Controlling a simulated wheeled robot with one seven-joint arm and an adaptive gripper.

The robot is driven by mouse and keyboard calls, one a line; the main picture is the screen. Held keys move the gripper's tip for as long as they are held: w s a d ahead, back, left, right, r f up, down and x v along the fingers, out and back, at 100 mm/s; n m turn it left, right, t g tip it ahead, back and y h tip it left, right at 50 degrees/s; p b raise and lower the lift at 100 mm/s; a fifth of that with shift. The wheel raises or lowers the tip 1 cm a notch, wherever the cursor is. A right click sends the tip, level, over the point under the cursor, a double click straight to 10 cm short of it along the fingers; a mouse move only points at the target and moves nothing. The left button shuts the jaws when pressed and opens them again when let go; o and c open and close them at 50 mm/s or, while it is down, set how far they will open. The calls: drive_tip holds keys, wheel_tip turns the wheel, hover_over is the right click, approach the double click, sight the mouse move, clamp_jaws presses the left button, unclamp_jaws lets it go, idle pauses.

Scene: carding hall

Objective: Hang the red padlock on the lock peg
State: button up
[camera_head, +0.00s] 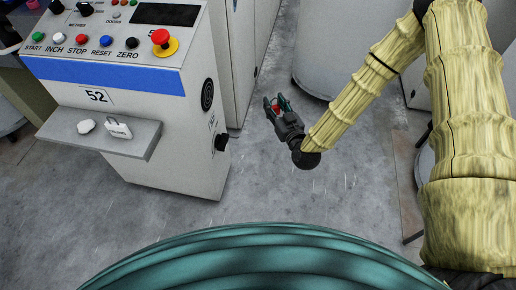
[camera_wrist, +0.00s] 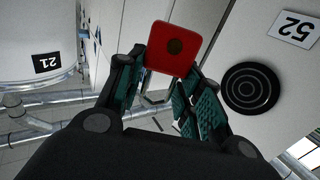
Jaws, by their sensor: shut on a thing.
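The red padlock (camera_wrist: 174,48) shows in the wrist view as a red block with a dark round spot on its face. My gripper (camera_wrist: 160,66) has its two teal-padded fingers shut on it. In the head view my gripper (camera_head: 277,105) is held out over the floor, right of the control cabinet, with a little red (camera_head: 276,108) between its fingers. I cannot make out the lock peg for certain; a black knob (camera_head: 221,142) sticks out from the cabinet's right side below a small label.
The control cabinet (camera_head: 175,165) marked 52 has buttons on top and a front shelf (camera_head: 65,127) with a white lump (camera_head: 86,126) and a white padlock-shaped thing (camera_head: 117,129). A black ringed disc (camera_wrist: 252,90) is on its side. Grey machines stand behind; the floor between is clear.

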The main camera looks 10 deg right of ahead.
drive_tip(key=w+a+f+n+g+y+b, duration=0.1)
drive_tip(key=w+a+f+n+y+b, duration=0.1)
drive_tip(key=f+b, duration=0.7)
drive_tip(key=w+a+f+n+g+y+b, duration=0.1)
drive_tip(key=w+f+g+y+b, duration=0.15)
drive_tip(key=f+b, duration=0.65)
drive_tip(key=w+a+f+n+g+y+b, duration=0.1)
drive_tip(key=w+a+f+n+y+b, duration=0.15)
drive_tip(key=f+b, duration=0.65)
drive_tip(key=shift+t, duration=0.25)
drive_tip(key=shift+w+a+f, duration=0.5)
drive_tip(key=shift+a+f, duration=0.05)
drive_tip(key=shift+a, duration=0.95)
drive_tip(key=shift+w+a+f, duration=0.5)
drive_tip(key=shift+a+f, duration=0.1)
drive_tip(key=shift+a, duration=0.85)
drive_tip(key=shift+w+a+f, duration=0.5)
drive_tip(key=shift+a+f, duration=0.05)
drive_tip(key=shift+a, duration=0.95)
drive_tip(key=shift+w+a+f, duration=0.2)
drive_tip(key=shift+a+f, duration=0.15)
drive_tip(key=shift+a, duration=0.15)
drive_tip(key=shift+f, duration=0.1)
drive_tip(key=o, duration=1.3)
drive_tip(key=v, duration=1.2)
